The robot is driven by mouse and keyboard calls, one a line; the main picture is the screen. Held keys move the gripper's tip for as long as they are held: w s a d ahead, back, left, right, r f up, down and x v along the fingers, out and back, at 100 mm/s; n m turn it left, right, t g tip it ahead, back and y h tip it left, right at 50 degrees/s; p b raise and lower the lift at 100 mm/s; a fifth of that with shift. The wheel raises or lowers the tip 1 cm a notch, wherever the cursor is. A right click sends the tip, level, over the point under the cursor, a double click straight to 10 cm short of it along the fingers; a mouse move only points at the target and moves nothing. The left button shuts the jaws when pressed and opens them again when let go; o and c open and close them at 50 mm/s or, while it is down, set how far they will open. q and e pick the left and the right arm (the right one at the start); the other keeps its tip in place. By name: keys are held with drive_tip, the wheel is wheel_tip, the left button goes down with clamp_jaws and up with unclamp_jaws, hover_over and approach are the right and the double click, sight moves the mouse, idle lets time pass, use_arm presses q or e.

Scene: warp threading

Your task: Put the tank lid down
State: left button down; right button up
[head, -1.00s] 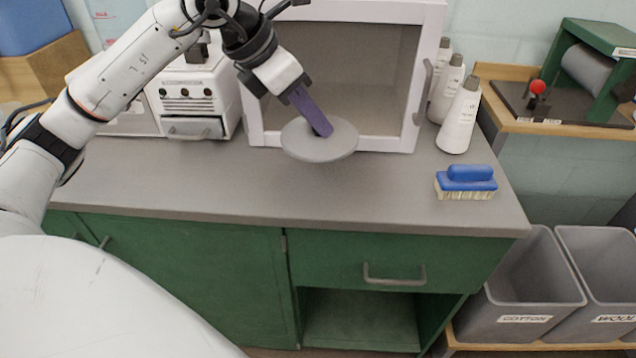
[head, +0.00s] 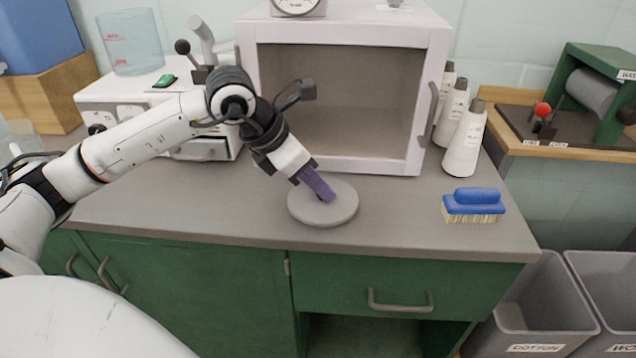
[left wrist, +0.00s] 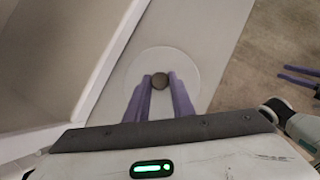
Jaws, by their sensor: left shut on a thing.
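The tank lid (head: 338,212) is a round, flat grey disc in the head view, level at the grey counter just in front of the open-fronted cabinet. I cannot tell whether its underside touches the counter. My left gripper (head: 325,194) comes down onto it from the upper left, with purple fingers shut on its knob. In the left wrist view the lid (left wrist: 188,68) is a pale disc, and its dark round knob (left wrist: 160,82) sits between the two fingertips (left wrist: 160,84). My right gripper is probably the purple fingers (left wrist: 300,77) at the right edge there; its jaw state is unclear.
The pale cabinet (head: 432,100) stands behind the lid. White bottles (head: 466,140) and a blue brush (head: 473,203) are to the right. A machine with a lever (head: 130,100) is at the left. The counter (head: 400,225) is bare around the lid. Grey bins (head: 540,310) stand below right.

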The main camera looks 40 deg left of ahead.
use_arm(q)
drive_tip(key=shift+f, duration=0.15)
drive_tip(key=c, duration=1.5)
unclamp_jaws()
drive_tip(key=shift+c, duration=0.2)
drive_tip(key=shift+r, duration=0.35)
drive_tip(key=v, duration=1.1)
drive_tip(key=shift+s+r, duration=0.25)
drive_tip(key=shift+r, duration=0.05)
drive_tip(key=shift+a, duration=0.1)
